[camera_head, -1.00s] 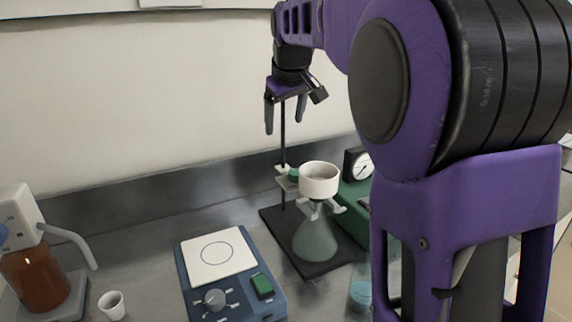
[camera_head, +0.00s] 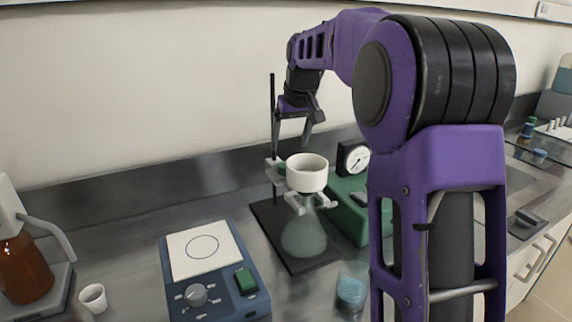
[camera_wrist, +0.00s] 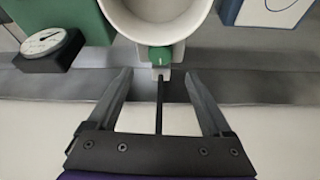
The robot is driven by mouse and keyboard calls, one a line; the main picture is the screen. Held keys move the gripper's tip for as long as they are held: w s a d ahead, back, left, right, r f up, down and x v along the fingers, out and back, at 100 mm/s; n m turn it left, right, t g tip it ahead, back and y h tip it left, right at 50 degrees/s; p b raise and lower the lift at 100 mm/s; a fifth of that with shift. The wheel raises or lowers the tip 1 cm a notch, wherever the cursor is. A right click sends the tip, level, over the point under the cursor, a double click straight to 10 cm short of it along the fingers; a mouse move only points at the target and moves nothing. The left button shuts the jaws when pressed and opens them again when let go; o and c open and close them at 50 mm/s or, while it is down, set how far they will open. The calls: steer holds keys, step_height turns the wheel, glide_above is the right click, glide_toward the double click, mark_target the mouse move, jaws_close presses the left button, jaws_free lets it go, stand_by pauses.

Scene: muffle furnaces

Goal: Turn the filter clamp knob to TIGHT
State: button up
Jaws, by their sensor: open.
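The filter clamp knob is a small green knob (camera_wrist: 160,58) with a pale mark on its face. In the wrist view it sits just below the white funnel rim and beyond my open fingertips, roughly centred between them. The clamp is on a thin black stand rod (camera_head: 272,110); the conical flask (camera_head: 303,238) stands under the funnel. My gripper (camera_wrist: 158,80) is open and empty. In the head view my gripper (camera_head: 292,146) hangs just above the knob. I see no TIGHT label.
A green box with a dial gauge (camera_head: 353,159) stands right of the flask. A beaker (camera_head: 351,290) stands in front. The wall is close behind.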

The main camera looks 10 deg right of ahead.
steer(key=b+x, duration=0.1)
steer(key=x, duration=0.7)
steer(key=shift+w+f, duration=0.1)
steer(key=shift+f, duration=0.15)
jaws_close()
